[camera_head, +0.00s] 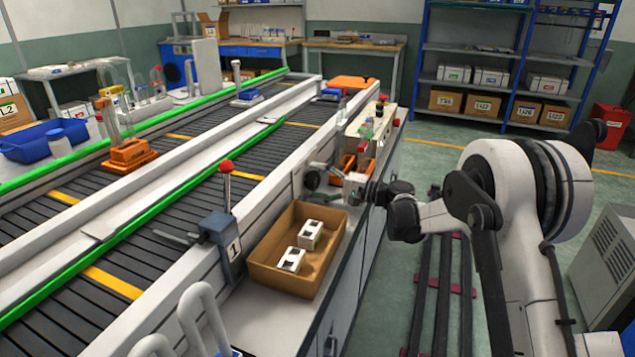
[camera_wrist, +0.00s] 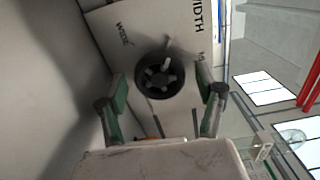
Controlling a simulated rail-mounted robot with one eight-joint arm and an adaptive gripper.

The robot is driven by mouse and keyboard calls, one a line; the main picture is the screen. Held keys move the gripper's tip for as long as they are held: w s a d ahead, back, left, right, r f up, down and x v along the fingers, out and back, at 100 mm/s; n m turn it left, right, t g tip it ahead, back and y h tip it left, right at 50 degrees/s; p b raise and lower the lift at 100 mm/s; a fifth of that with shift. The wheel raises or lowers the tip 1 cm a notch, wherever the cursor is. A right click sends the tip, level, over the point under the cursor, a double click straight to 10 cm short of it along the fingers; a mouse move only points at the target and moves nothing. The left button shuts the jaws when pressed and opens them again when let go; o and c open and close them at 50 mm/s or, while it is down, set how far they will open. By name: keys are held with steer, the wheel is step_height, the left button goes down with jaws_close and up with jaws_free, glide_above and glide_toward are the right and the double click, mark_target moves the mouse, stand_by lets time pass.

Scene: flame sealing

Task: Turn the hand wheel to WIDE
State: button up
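The black hand wheel (camera_wrist: 160,75) is mounted on a white panel (camera_wrist: 100,25) in the wrist view. The word WIDE is printed beside it, WIDTH is printed near the panel's edge, and another label is partly hidden by a finger. My gripper (camera_wrist: 162,98) is open, with one green-padded finger on each side of the wheel. Clear gaps show between the wheel and both fingers; whether the fingertips reach its depth I cannot tell. In the head view my gripper (camera_head: 338,178) is beside the conveyor, near a small dark round part that looks like the wheel.
A brown bin (camera_head: 265,262) with two white boxes stands in front of my gripper. A post with a red-knobbed lever (camera_head: 226,190) rises left of the bin. The conveyor (camera_head: 140,240) runs along the left.

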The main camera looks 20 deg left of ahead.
steer(key=d, duration=1.2)
steer(key=shift+s, duration=0.35)
